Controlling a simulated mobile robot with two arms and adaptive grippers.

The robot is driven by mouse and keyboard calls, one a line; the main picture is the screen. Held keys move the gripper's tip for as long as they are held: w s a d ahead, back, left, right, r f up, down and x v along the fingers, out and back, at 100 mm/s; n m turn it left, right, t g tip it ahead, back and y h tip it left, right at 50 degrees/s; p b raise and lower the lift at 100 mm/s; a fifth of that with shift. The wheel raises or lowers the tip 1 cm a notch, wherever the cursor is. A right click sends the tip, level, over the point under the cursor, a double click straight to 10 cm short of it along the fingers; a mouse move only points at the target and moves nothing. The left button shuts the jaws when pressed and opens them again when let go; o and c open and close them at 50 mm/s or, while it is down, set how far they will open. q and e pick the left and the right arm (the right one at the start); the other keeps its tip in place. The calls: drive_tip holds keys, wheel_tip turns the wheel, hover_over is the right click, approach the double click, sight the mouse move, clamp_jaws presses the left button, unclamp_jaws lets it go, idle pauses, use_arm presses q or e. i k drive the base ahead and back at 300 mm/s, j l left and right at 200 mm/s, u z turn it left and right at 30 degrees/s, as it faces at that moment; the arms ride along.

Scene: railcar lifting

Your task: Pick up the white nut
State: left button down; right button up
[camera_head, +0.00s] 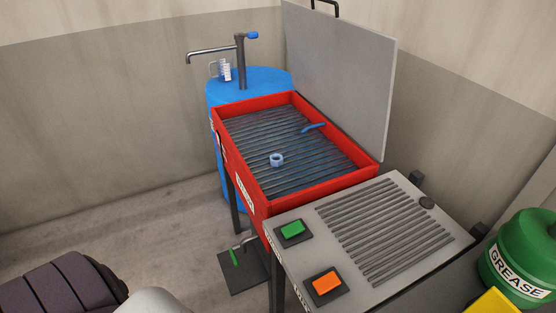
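A small nut (277,160), pale blue-white in this light, sits on the slatted grid inside a red open-topped basin (312,188). The nut is near the middle of the grid, a little toward the front left wall. Neither gripper shows in the head view. Only a dark ribbed part and a pale part of my own body show at the lower left, well apart from the basin.
A raised grey lid (345,85) stands behind the basin. A blue drum (255,84) with a tap stands at the back left. A grey panel with green (293,230) and orange (327,284) buttons is in front. A green grease can (522,250) is at right. A blue hose end (314,127) lies in the basin.

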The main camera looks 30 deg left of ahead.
sight(276, 160)
drive_tip(key=k, duration=0.45)
drive_tip(key=k+z, duration=0.2)
drive_tip(key=z, duration=1.15)
drive_tip(key=j, duration=0.45)
drive_tip(key=k+j, duration=0.15)
drive_tip(key=j, duration=0.3)
drive_tip(key=j+z, duration=0.1)
drive_tip(key=j, duration=0.35)
drive_tip(key=k+j, duration=0.15)
drive_tip(key=j, duration=0.3)
drive_tip(key=k+j, duration=0.1)
drive_tip(key=j, duration=0.3)
drive_tip(key=k+j+z, duration=0.1)
drive_tip(key=j, duration=0.35)
